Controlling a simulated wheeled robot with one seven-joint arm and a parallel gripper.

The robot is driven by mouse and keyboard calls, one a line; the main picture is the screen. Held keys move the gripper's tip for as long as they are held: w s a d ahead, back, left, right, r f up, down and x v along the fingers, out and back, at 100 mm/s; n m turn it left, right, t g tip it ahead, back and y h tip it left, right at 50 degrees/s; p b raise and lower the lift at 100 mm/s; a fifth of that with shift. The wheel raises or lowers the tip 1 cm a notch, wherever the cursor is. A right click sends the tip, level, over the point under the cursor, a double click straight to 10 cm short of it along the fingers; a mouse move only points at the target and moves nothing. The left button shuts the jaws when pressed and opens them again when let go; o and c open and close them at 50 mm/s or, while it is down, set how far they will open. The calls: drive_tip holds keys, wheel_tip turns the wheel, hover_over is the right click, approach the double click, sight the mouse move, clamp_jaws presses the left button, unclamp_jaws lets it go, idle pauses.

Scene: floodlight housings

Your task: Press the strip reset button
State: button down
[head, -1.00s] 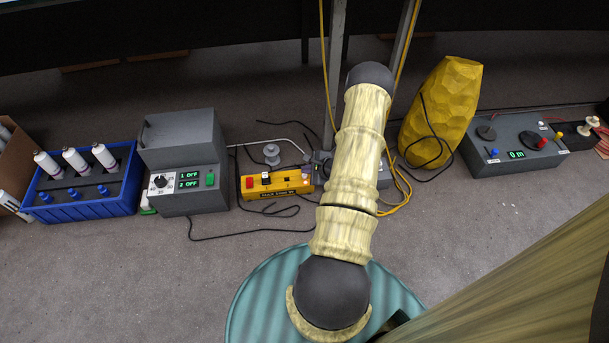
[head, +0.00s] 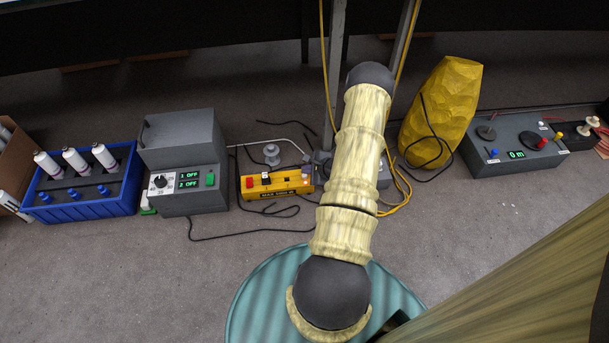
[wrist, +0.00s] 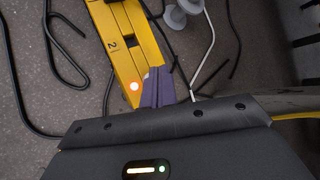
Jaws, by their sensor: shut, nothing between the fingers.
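The yellow power strip (head: 280,186) lies on the grey floor, with a red block (head: 250,182) near its left end and a black-and-white part (head: 266,178) beside that. I cannot tell for sure which part is the reset button. My gripper (wrist: 158,72) is shut and empty. Its purple fingers overlap the strip's end beside the light in that view; contact cannot be told. In the head view my arm covers most of the gripper.
A grey two-channel box (head: 187,200) and a blue crate of bottles (head: 75,212) stand left. A grey reel (head: 271,153) and loose cables lie behind the strip. A yellow faceted post (head: 440,110) and a control box (head: 512,160) stand right. The floor in front is mostly clear.

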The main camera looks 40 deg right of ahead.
drive_tip(key=shift+f, duration=0.15)
idle(0.5)
drive_tip(key=shift+f, duration=0.25)
drive_tip(key=shift+f, duration=0.35)
idle(0.9)
drive_tip(key=shift+r+p, duration=0.1)
drive_tip(key=shift+p, duration=0.25)
drive_tip(key=shift+r+p, duration=0.7)
drive_tip(key=shift+p, duration=0.15)
wheel_tip(320, 180, up, 5)
drive_tip(key=p, duration=0.5)
idle(0.5)
